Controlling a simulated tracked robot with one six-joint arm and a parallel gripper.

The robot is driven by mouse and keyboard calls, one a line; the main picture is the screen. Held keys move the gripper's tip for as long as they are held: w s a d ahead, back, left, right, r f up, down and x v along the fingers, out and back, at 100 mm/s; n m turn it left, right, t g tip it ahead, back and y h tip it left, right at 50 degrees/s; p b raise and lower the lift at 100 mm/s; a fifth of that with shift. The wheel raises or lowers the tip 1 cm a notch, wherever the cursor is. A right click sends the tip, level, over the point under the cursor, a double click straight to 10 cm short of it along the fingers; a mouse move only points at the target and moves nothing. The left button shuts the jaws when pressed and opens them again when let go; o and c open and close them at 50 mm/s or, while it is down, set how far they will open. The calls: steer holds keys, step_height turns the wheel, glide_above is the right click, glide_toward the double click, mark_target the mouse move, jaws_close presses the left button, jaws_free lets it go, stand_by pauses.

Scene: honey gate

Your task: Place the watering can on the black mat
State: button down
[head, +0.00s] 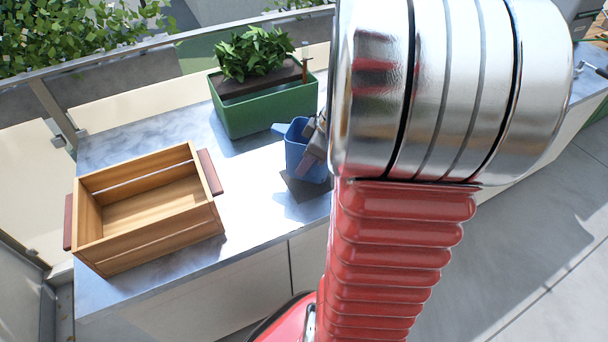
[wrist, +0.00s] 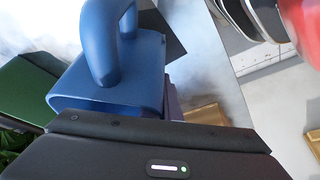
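The blue watering can (head: 297,150) is on or just above the counter in the head view, beside the green planter, with its spout pointing left. In the wrist view the can (wrist: 130,75) is large and close, its handle towards the camera. The black mat (head: 303,188) shows partly below the can; a dark corner of it also shows in the wrist view (wrist: 163,35). I cannot tell whether the can touches the mat. My gripper (head: 316,145) is against the can's right side, its fingertips hidden, so its grip is unclear.
A wooden crate (head: 112,248) with dark red handles stands on the left of the counter (head: 255,220). A green planter (head: 265,113) with a leafy plant is behind the can. A railing runs along the back. My arm hides the counter to the right.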

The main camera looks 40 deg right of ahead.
mark_target(302, 179)
steer(key=shift+f, duration=1.8)
steer(key=c, duration=2.5)
jaws_free()
steer(key=shift+f, duration=0.15)
steer(key=o, duration=0.5)
steer(key=v, duration=1.2)
